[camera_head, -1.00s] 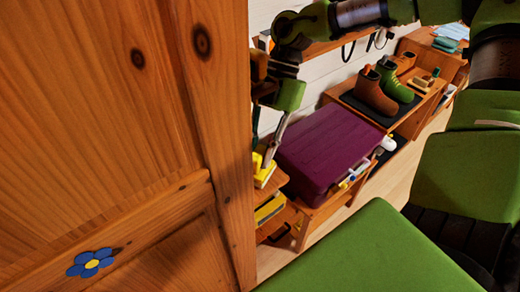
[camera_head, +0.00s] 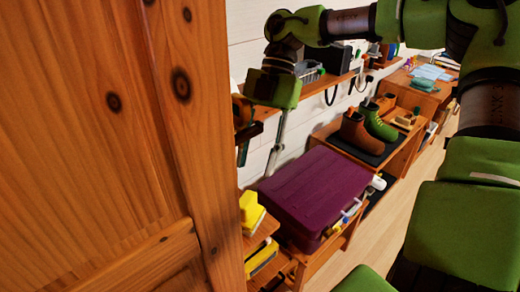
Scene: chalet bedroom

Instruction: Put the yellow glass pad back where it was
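A yellow pad-like block (camera_head: 249,207) sits on top of a small stack on a wooden shelf, just right of the wooden door edge. Another yellow item (camera_head: 262,256) lies on the shelf below. I cannot tell from here which is the glass pad. My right gripper (camera_head: 243,140) hangs above the upper yellow block, apart from it, with its fingers pointing down. The door edge hides part of the gripper, so its opening does not show clearly. I see nothing held in its visible part. My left gripper is out of view.
A large wooden door (camera_head: 90,130) fills the left side, close to my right gripper. A purple case (camera_head: 315,195) stands right of the yellow block. Brown boots (camera_head: 358,132) and green boots (camera_head: 380,122) stand behind it. A wall shelf (camera_head: 315,88) runs above.

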